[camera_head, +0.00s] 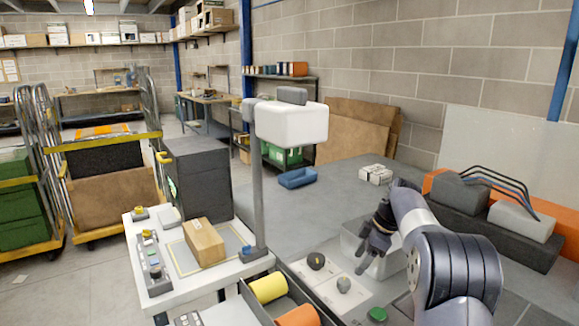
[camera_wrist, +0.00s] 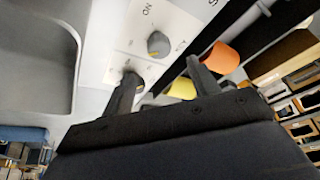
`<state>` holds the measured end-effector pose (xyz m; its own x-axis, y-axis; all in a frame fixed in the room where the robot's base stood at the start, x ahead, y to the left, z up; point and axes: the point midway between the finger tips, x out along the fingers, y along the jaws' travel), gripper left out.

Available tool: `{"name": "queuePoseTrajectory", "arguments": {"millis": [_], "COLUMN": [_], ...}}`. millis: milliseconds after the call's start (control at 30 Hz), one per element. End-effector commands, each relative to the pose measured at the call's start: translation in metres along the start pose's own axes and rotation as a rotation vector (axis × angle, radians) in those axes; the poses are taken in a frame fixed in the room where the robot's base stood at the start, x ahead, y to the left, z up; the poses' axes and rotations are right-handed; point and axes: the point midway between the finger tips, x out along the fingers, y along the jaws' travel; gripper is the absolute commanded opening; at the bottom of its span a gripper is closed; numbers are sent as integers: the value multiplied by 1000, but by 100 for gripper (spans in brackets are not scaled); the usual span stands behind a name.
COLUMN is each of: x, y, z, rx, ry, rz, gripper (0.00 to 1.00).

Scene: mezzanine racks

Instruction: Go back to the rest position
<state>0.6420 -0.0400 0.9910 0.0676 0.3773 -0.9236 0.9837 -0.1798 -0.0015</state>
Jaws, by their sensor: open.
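My gripper (camera_head: 372,245) hangs above the grey table in the head view, over the translucent bin and just right of a white panel with knobs. In the wrist view my gripper (camera_wrist: 160,90) shows two dark fingers spread apart with nothing between them. The white panel (camera_head: 335,283) carries a dark knob (camera_head: 316,261) and a grey knob (camera_head: 343,284). In the wrist view a grey-and-yellow knob (camera_wrist: 158,44) with "ON" lettering lies beyond the fingertips, apart from them. One finger overlaps another knob in that view.
A translucent bin (camera_head: 355,240) stands beside the panel. A green button (camera_head: 377,314) is at the front. Yellow (camera_head: 268,288) and orange (camera_head: 298,316) rolls lie in a dark tray. A white-headed post (camera_head: 257,190) stands left, by a cardboard box (camera_head: 204,242). A blue tray (camera_head: 298,178) lies farther back.

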Motion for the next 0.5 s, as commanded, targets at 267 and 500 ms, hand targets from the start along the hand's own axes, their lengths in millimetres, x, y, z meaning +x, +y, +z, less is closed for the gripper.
{"name": "queuePoseTrajectory", "arguments": {"millis": [267, 500], "x": [58, 86], "y": [-1, -1], "z": [0, -1], "rx": [0, 76], "ry": [0, 0], "rz": [-3, 35], "gripper": [57, 57]}}
